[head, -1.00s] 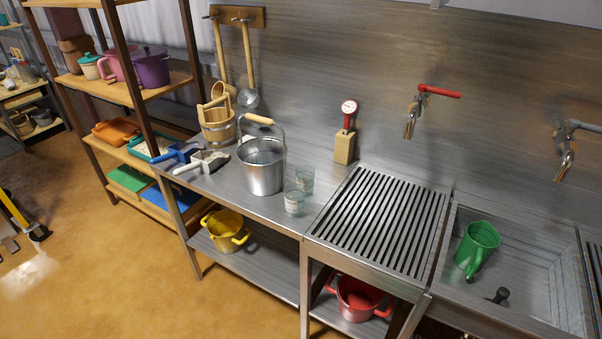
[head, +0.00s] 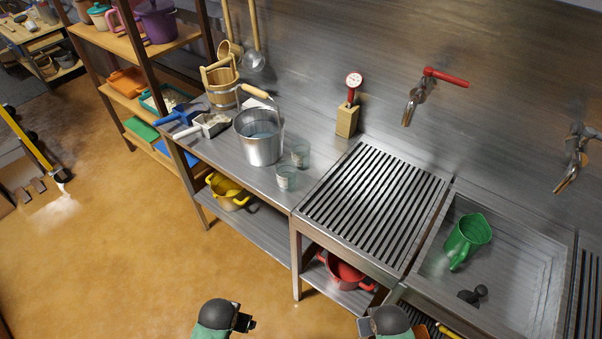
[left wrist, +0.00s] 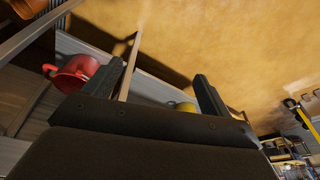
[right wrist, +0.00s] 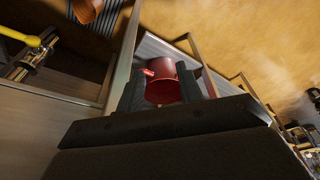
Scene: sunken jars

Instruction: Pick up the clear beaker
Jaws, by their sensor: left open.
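Two clear beakers with pale labels stand on the steel counter in the head view, right of the metal bucket. One clear beaker (head: 286,178) is nearer the counter's front edge; the other clear beaker (head: 300,153) stands just behind it. Neither shows in the wrist views. My left gripper (left wrist: 163,80) is open and empty, with its fingers spread. My right gripper (right wrist: 172,82) also has its fingers apart and empty; a red pot shows beyond them. In the head view both my arms are low at the bottom edge, well away from the beakers.
The metal bucket (head: 259,138) stands close left of the beakers. A slatted drainer (head: 375,205) is to their right, then a sink with a green jug (head: 468,240). A yellow pot (head: 228,192) and red pot (head: 345,272) sit on lower shelves. A red-dial gauge (head: 348,112) stands behind.

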